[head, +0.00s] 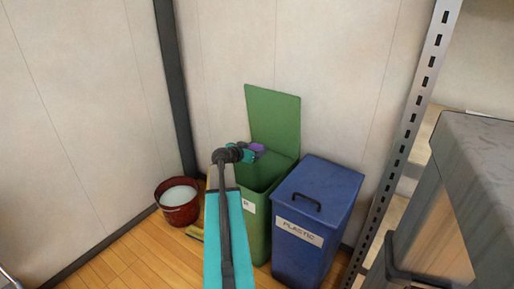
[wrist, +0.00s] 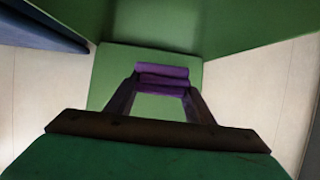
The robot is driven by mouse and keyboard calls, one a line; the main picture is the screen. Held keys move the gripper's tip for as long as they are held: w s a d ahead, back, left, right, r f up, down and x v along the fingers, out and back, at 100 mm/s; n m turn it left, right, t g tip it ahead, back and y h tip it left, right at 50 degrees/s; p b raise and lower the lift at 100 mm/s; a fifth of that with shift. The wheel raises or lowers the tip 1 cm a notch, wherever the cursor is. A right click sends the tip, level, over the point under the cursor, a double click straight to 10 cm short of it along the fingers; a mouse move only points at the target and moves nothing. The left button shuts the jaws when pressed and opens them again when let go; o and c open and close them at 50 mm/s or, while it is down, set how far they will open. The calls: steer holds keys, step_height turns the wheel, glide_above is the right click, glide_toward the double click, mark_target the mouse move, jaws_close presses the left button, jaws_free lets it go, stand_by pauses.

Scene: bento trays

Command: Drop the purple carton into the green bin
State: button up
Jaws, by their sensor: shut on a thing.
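In the head view the purple carton (head: 257,148) shows as a small purple patch at the end of my arm, over the opening of the green bin (head: 257,222). The bin's lid (head: 273,122) stands open against the wall. In the wrist view my gripper (wrist: 161,90) is shut on the purple carton (wrist: 162,72), which lies across the fingertips. Green surfaces of the bin (wrist: 240,25) fill much of the view around and behind it. My arm hides part of the bin's front in the head view.
A blue bin (head: 322,210) with a shut lid and a PLASTIC label stands right of the green bin. A dark red bucket (head: 178,207) with pale contents stands to the left. A metal shelf post (head: 405,140) rises at the right. The wall is close behind.

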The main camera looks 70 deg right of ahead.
steer(key=o, duration=1.1)
steer(key=v, duration=1.3)
steer(key=shift+a+r+p, duration=0.25)
steer(key=shift+a+p, duration=0.1)
steer(key=shift+p, duration=0.1)
steer(key=shift+w, duration=0.15)
